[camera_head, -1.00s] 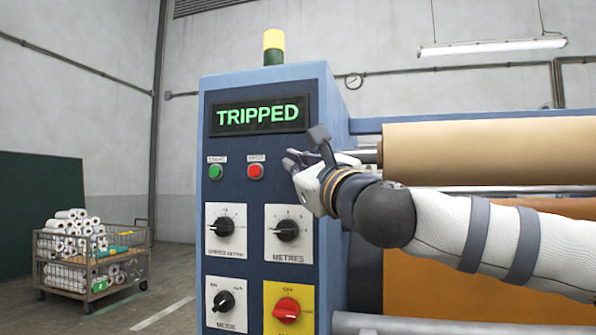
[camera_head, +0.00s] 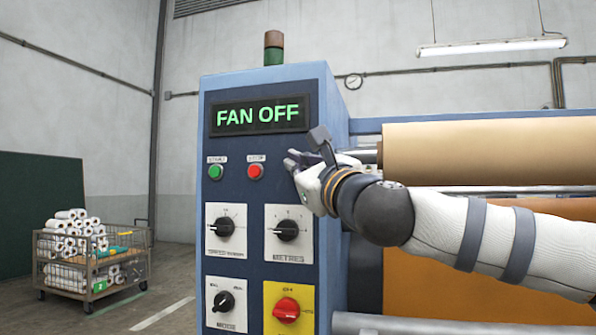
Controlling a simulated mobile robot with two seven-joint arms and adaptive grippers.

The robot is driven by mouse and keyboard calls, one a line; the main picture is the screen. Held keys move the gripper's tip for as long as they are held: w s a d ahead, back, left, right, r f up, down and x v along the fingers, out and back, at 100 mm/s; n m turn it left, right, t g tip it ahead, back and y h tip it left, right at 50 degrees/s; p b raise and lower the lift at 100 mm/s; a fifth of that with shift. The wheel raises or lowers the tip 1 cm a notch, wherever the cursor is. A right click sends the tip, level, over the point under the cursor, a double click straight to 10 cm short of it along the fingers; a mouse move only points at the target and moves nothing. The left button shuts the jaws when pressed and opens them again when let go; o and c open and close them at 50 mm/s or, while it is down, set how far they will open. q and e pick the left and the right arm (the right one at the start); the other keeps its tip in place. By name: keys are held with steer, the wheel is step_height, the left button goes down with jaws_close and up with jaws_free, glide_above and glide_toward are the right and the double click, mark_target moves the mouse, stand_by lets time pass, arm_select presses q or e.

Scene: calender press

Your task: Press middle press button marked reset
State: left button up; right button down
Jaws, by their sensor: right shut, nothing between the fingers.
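The blue control panel (camera_head: 260,190) of the press fills the middle of the view. Its display (camera_head: 258,115) reads "FAN OFF" in green. Below it are a green button (camera_head: 215,172) and a red button (camera_head: 255,172); their small labels are too blurred to read surely. No button marked reset can be made out. My right gripper (camera_head: 294,160) is shut and empty, just right of the red button, in front of the panel's right part. It hides the panel surface behind it; contact cannot be told. My left gripper is out of view.
Two black dials (camera_head: 225,226) (camera_head: 287,230) and a mode knob (camera_head: 223,301) sit lower on the panel, with a red rotary switch (camera_head: 287,310) on yellow. A brown roll (camera_head: 490,150) lies right, behind my right arm. A wire cart (camera_head: 65,280) stands far left.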

steer(key=shift+s, duration=0.1)
steer(key=shift+s+a, duration=0.2)
steer(key=shift+s, duration=0.4)
steer(key=shift+s+a, duration=0.25)
steer(key=shift+s, duration=0.55)
steer(key=shift+s+a, duration=0.25)
steer(key=shift+s, duration=0.55)
steer(key=shift+s+a, duration=0.25)
steer(key=shift+s, duration=0.55)
